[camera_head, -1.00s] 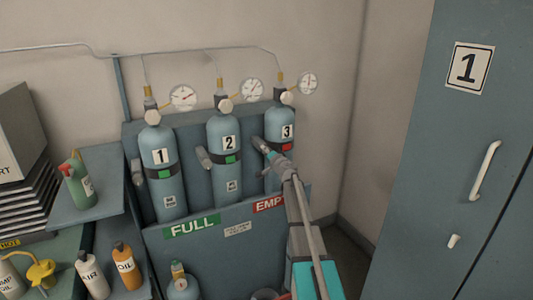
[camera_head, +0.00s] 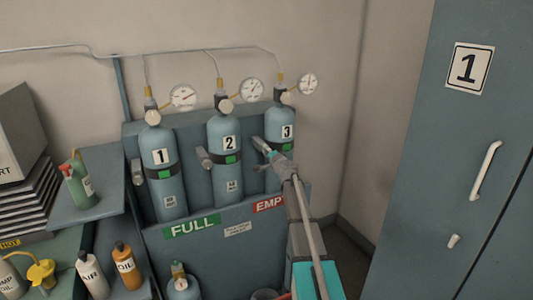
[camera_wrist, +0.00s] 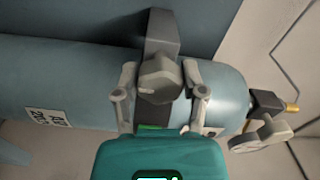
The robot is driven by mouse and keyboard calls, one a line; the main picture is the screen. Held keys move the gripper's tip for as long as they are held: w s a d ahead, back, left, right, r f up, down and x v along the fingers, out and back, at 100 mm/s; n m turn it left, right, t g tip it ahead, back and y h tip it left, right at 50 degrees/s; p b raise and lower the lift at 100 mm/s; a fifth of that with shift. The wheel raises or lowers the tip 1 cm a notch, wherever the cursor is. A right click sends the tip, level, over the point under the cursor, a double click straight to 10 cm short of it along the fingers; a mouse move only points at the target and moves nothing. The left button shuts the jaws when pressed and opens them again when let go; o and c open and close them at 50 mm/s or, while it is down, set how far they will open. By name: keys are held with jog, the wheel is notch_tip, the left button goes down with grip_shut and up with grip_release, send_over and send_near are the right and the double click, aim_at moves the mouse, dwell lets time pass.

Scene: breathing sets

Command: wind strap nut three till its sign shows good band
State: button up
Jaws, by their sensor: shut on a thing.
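Cylinder three (camera_head: 278,120) stands at the right of the rack, with a dark strap round it. The strap's sign (camera_head: 287,147) is green, and a sliver of green (camera_wrist: 150,128) shows in the wrist view. The grey strap nut three (camera_wrist: 160,72) sits at the strap's side. My gripper (camera_wrist: 160,92) is shut on this nut, one finger on each side. In the head view my gripper (camera_head: 264,149) reaches the left side of cylinder three and hides part of the strap.
Cylinder one (camera_head: 162,185) and cylinder two (camera_head: 225,165) stand to the left, each with a green sign and its own side nut. Gauges and pipes run above. A blue cabinet (camera_head: 440,150) stands at right. Bottles (camera_head: 126,265) fill the lower left.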

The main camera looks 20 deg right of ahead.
jog(key=o, duration=1.1)
jog(key=shift+o, duration=0.2)
jog(key=s, duration=1.2)
jog(key=shift+d, duration=0.2)
